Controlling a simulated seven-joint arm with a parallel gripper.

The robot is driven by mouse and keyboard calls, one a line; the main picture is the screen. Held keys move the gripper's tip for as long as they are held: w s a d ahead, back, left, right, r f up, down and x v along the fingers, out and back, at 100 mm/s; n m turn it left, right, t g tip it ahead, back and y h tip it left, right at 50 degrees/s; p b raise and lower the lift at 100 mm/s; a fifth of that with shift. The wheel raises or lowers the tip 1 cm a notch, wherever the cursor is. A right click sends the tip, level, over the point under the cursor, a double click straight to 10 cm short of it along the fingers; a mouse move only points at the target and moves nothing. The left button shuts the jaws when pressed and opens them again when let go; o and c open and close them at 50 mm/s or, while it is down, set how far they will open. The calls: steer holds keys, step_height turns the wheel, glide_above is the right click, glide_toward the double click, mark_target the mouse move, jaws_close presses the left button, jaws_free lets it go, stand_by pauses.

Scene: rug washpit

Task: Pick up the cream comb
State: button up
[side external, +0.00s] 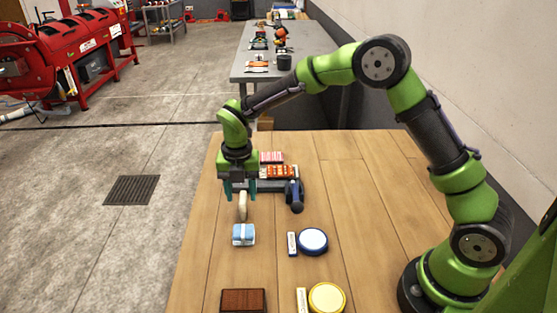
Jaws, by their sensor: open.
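A small cream object (243,207), which looks like the cream comb, lies on the wooden table near its left edge. Its far end is close under my gripper (241,192). My gripper points down with its two teal fingers apart, one to each side of the cream object's far end as seen here. I cannot tell whether the fingers touch it or how high they are above the table.
A dark blue tool (295,196) lies just right of my gripper. Behind is a grey tray (268,186) with red-and-white items (280,171). Nearer are a blue-and-white block (243,235), a blue-rimmed round tin (313,241), a yellow tin (326,298) and a brown block (243,300).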

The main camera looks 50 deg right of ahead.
mark_target(242, 198)
step_height(242, 198, down, 5)
steer(key=shift+f, duration=0.15)
jaws_close()
stand_by(0.4)
